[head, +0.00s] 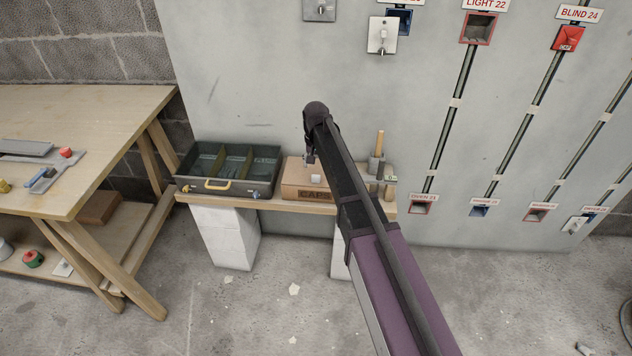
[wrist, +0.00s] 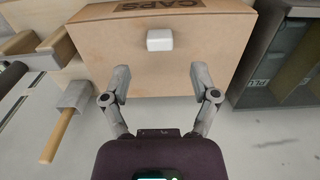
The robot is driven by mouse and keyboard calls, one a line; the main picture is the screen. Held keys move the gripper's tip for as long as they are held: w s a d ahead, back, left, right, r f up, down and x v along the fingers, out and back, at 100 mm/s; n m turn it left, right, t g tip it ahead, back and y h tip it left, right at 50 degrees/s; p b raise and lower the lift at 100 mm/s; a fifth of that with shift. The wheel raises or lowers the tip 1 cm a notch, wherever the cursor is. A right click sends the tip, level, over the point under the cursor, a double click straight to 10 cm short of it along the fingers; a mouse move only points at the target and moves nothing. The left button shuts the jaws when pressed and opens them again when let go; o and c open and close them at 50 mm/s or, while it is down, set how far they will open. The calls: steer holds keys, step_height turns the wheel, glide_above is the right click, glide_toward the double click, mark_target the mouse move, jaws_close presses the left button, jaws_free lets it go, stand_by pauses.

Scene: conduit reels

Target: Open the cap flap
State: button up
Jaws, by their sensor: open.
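The cap flap (wrist: 150,48) is the flat brown panel of a box marked CAPS, and it lies flat, apparently shut. A white block-like knob (wrist: 160,40) sits on it. The box (head: 298,193) stands on a low wooden shelf, and its knob shows in the head view (head: 316,179). My gripper (wrist: 159,76) is open and empty. Its two fingers are spread wider than the knob and reach over the flap's near part. They stop short of the knob and do not touch it. In the head view my arm hides part of the box's right side.
A dark open toolbox (head: 228,172) with compartments stands just left of the box. A wooden-handled tool (head: 379,150) stands upright to the right. The grey wall panel (head: 260,90) rises behind the shelf. A workbench (head: 90,120) is at the left. Open floor lies in front.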

mark_target(316, 175)
steer(key=shift+f+b, duration=2.65)
steer(key=shift+f, duration=0.35)
jaws_close()
